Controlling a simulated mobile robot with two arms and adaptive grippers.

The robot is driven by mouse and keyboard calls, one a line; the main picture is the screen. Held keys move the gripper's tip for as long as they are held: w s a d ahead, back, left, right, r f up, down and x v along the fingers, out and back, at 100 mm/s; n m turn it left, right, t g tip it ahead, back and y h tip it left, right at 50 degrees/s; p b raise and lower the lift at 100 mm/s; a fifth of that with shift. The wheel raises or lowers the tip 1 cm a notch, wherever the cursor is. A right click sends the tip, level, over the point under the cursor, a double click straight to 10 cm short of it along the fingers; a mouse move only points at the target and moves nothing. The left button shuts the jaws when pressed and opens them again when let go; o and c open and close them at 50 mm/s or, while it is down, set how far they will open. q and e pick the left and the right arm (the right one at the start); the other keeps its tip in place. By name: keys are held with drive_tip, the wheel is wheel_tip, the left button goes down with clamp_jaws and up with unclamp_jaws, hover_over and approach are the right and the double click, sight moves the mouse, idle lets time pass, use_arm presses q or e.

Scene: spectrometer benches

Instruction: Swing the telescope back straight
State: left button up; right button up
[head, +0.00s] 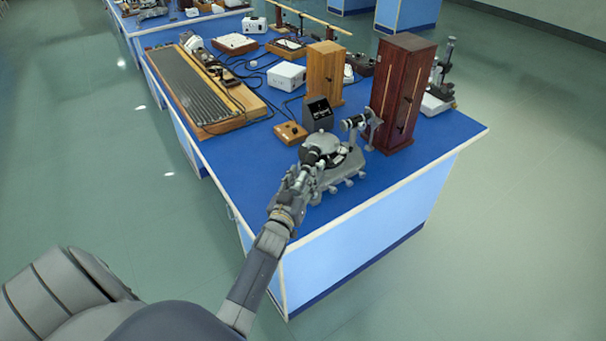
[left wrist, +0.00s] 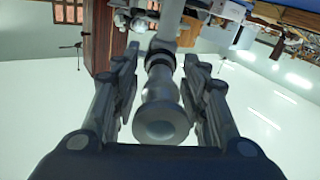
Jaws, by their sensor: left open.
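The grey spectrometer (head: 335,172) stands near the front corner of the blue bench. Its telescope (head: 313,156) is a dark tube pointing toward me, and its collimator (head: 355,122) sticks out on the far right side. My left gripper (head: 304,178) is at the telescope's near end and partly hides it. In the left wrist view the grey telescope tube (left wrist: 159,95), with its round eyepiece end (left wrist: 160,124) facing me, lies between the two open fingers. I see small gaps on both sides, but cannot tell if either finger touches it. My right gripper is not in view.
Just behind the spectrometer are a dark box (head: 319,114) and a small wooden box (head: 291,133). A tall dark red cabinet (head: 398,95) stands close on the right. The bench top to its left (head: 235,160) is clear.

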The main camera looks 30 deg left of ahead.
use_arm(q)
drive_tip(key=shift+w+a, duration=0.2)
drive_tip(key=shift+w, duration=0.3)
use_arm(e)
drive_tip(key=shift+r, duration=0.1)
use_arm(q)
clamp_jaws()
